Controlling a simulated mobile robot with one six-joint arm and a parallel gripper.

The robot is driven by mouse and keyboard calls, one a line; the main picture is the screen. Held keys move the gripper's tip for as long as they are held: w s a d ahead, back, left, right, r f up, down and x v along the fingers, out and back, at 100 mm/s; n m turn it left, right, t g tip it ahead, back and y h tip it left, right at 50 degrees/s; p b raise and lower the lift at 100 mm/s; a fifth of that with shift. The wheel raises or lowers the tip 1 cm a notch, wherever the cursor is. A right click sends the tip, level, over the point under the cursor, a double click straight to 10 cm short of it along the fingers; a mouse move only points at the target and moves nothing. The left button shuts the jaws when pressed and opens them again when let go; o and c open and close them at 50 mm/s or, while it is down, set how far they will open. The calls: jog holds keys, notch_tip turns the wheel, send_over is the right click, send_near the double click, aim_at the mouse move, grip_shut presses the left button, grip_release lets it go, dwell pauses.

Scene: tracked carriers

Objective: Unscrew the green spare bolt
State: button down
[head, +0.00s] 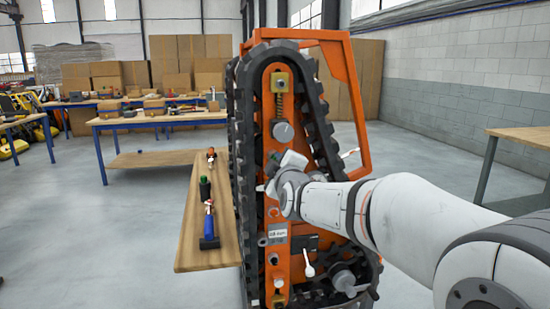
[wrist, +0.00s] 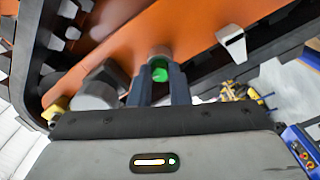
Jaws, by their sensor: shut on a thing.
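The green spare bolt (wrist: 160,73) shows in the wrist view between my two fingers, in front of a grey round fitting on the orange side plate (wrist: 190,40) of the carrier. My gripper (wrist: 160,92) is shut on the bolt, one dark finger on each side. In the head view my gripper (head: 268,178) is against the middle of the orange plate (head: 282,110), and my wrist hides most of the bolt area. I cannot tell how far the bolt is threaded in.
Black track (head: 240,120) surrounds the plate. A wooden shelf (head: 190,255) to the left holds several tools. A white lever (head: 308,262) and a grey knob (head: 283,132) stick out of the plate. A workbench (head: 160,119) stands behind; open floor lies left.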

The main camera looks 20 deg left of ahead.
jog(key=shift+s+d+n+p, duration=0.1)
jog(key=shift+n+p, duration=0.75)
jog(key=shift+n, duration=1.2)
jog(key=shift+s+n+p, duration=0.1)
jog(key=shift+n+p, duration=0.75)
jog(key=shift+n, duration=1.2)
jog(key=shift+b+v, duration=0.7)
jog(key=shift+v, duration=1.1)
jog(key=shift+s+d, duration=0.1)
jog(key=shift+b+v, duration=0.5)
jog(key=shift+v, duration=1.2)
jog(key=c, duration=1.9)
grip_release()
grip_shut()
